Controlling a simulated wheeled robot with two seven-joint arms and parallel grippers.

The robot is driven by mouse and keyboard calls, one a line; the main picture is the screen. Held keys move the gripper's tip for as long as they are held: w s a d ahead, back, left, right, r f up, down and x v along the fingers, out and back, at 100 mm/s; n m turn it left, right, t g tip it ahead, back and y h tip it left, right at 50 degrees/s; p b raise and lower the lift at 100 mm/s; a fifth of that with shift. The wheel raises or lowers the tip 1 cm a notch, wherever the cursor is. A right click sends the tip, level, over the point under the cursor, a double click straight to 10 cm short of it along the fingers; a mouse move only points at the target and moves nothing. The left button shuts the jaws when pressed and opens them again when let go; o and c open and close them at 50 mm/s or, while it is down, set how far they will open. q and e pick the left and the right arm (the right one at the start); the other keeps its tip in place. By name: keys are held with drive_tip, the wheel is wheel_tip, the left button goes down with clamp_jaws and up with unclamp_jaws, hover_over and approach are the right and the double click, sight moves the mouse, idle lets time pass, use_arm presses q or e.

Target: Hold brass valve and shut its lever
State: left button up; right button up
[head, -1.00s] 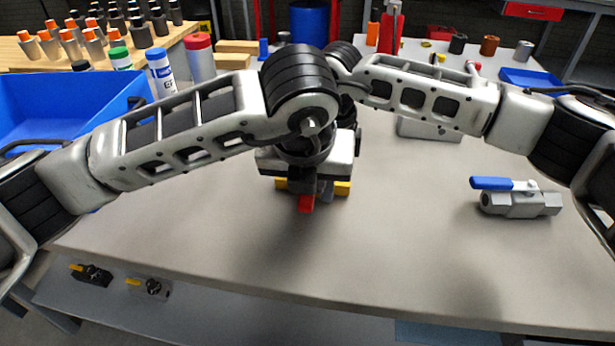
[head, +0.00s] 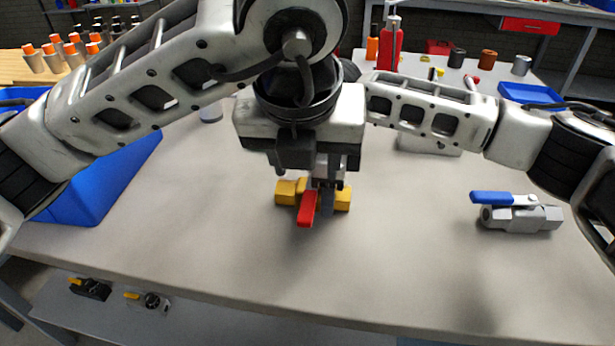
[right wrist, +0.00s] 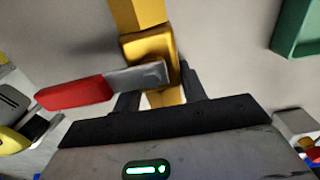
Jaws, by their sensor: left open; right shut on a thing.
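The brass valve (head: 286,193) lies mid-table in the head view, its yellow body running left to right. Its red lever (head: 307,209) sticks out toward the near edge, roughly crosswise to the body. In the right wrist view, the valve body (right wrist: 153,48) runs upward and the lever (right wrist: 75,94) points left. My right gripper (right wrist: 160,92) is shut on the valve body, a finger on each side. In the head view it is mostly hidden behind my left gripper (head: 320,175), which is open just above the valve, fingers pointing down. Whether it touches the lever cannot be told.
A steel valve with a blue lever (head: 520,218) lies on the right of the table. A blue bin (head: 95,185) stands at the left. A red bottle (head: 390,48) and small cylinders are at the back. The near table is clear.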

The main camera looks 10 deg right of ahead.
use_arm(q)
drive_tip(key=shift+v, duration=1.1)
use_arm(e)
drive_tip(key=o, duration=1.5)
drive_tip(key=shift+c, duration=0.2)
